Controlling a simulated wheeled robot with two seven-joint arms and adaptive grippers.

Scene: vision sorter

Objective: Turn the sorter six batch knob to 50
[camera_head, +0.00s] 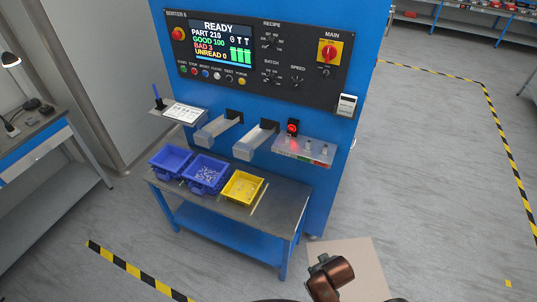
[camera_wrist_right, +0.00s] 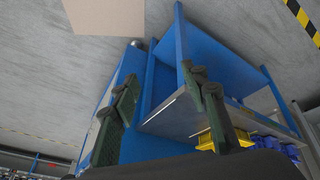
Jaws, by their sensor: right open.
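The batch knob (camera_head: 271,78) is a small dark dial under the BATCH label on the black control panel (camera_head: 210,80) of the blue sorter six machine. Its pointer is too small to read. In the wrist view, my right gripper (camera_wrist_right: 165,100) has its two dark green fingers spread wide with nothing between them. The gripper is well away from the panel, and the knob is not seen in that view. In the head view only a brown part of my arm shows at the bottom. My left gripper is not in view.
The recipe knob (camera_head: 269,42), speed knob (camera_head: 297,80) and red-yellow main switch (camera_head: 327,52) surround the batch knob. Floor at right is clear.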

